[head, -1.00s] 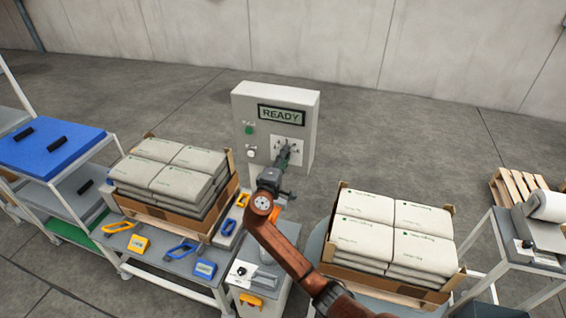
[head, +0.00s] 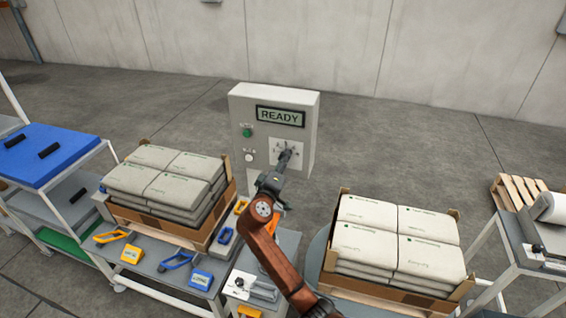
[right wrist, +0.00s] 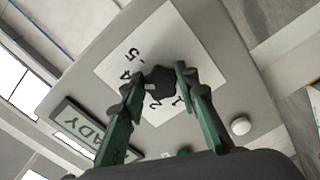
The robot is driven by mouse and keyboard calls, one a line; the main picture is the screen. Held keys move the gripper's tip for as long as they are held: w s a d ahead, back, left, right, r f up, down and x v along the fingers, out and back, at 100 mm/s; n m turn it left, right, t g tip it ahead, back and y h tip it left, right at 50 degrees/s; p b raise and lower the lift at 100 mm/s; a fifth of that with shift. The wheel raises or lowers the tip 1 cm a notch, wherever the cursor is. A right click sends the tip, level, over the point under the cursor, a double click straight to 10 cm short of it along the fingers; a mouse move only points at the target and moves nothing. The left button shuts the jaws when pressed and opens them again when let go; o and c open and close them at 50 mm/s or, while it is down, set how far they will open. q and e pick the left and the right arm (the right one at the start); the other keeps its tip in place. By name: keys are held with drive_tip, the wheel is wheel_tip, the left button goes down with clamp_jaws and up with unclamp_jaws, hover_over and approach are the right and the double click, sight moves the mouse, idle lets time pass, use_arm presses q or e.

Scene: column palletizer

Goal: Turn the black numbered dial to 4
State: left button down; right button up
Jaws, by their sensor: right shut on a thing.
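The black dial (right wrist: 160,82) sits on a white plate (right wrist: 125,62) printed with numbers; 5, 4, 2 and 1 show in the right wrist view. A small pale mark shows on the dial's edge, on the side of the numbers; I cannot tell exactly which number it points to. My right gripper (right wrist: 161,73) is shut on the dial, one finger on each side. In the head view my right gripper (head: 287,158) reaches the plate on the control box (head: 240,115) and mostly hides the dial. My left gripper is not in view.
The box carries a READY display (head: 281,116), a green button (head: 247,132) and a white button (head: 249,157). Stacked sacks in a carton (head: 228,205) stand to the left, and another carton (head: 400,290) of sacks stands to the right. The floor behind the box is clear.

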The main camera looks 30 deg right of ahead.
drive_tip(key=shift+d+f, duration=0.1)
drive_tip(key=shift+f, duration=0.05)
drive_tip(key=o, duration=1.2)
drive_tip(key=shift+s, duration=0.1)
drive_tip(key=v, duration=1.2)
